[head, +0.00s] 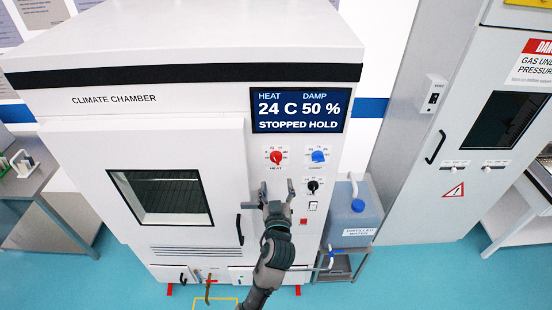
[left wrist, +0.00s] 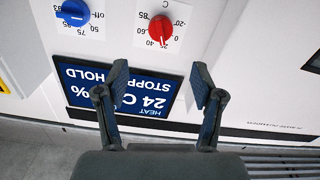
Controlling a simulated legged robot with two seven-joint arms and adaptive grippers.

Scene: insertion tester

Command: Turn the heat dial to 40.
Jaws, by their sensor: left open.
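The red heat dial (head: 276,157) is on the climate chamber's front panel, under the display (head: 300,110), which reads HEAT 24 C, DAMP 50 %, STOPPED HOLD. My left gripper (head: 277,187) is open and empty, a little below the red dial in the head view. The left wrist view is upside down. There the red dial (left wrist: 160,29) lies beyond the two open fingertips (left wrist: 160,76), apart from them. Its white mark points down in that picture, near the small 25. My right gripper is not in view.
A blue dial (head: 318,156) sits right of the red one, and a black dial (head: 313,186) sits below it, close to my right finger. A red button (head: 304,221) is lower. The chamber's door handle (head: 240,229) is left of my arm. A water container (head: 354,212) stands at right.

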